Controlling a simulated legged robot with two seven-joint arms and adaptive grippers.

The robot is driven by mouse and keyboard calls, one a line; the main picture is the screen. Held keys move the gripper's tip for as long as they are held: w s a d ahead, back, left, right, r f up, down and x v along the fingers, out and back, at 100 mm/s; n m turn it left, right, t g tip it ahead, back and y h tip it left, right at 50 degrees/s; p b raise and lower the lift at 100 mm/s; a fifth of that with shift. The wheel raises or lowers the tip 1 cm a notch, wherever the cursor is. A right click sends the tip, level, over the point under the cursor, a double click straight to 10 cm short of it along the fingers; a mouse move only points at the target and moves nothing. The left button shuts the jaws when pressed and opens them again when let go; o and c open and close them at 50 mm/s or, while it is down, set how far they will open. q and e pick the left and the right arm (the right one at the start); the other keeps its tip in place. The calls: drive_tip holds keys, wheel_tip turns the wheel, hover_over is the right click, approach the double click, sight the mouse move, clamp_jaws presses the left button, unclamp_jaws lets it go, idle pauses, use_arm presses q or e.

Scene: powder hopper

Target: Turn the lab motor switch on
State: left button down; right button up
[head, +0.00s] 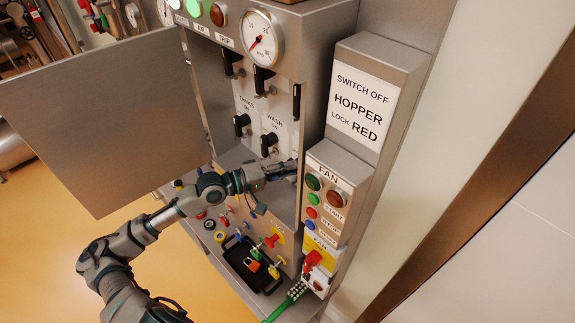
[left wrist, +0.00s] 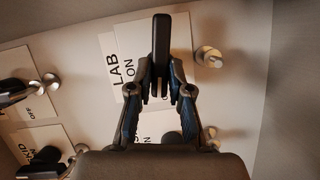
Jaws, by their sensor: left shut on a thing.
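The lab motor switch shows in the left wrist view as a black handle (left wrist: 163,30) on a pale panel. A white label (left wrist: 121,75) reading "LAB" and "ON" is partly hidden behind it. My left gripper (left wrist: 162,82) is shut on this handle, one finger on each side. The handle lies upright in that picture; whether it points to on or off I cannot tell. In the head view my left gripper (head: 284,170) reaches into the open cabinet below the switch labelled "WASH" (head: 268,142), and the lab switch is hidden there. My right gripper is not in view.
A fan box (head: 335,190) with buttons and a red switch (head: 312,262) stands at right. A black tray (head: 238,258) and several small locks and tags lie below. Other black switches (head: 240,122) sit above.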

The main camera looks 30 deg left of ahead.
use_arm(q)
drive_tip(key=shift+s+d+m+y+p, duration=0.15)
drive_tip(key=shift+m+y+p, duration=0.95)
drive_tip(key=shift+m+p, duration=1.05)
drive_tip(key=shift+d+m+y+p, duration=0.1)
drive_tip(key=shift+m+y+p, duration=1.25)
drive_tip(key=shift+p, duration=1.35)
drive_tip(key=shift+s+d+m+y+p, duration=0.15)
drive_tip(key=shift+m+y+p, duration=0.7)
drive_tip(key=shift+m+p, duration=1.4)
drive_tip(key=shift+f, duration=0.1)
drive_tip(key=c, duration=1.3)
unclamp_jaws()
drive_tip(key=shift+o, duration=1.1)
drive_tip(key=shift+w, duration=0.15)
drive_tip(key=shift+w+a, duration=0.1)
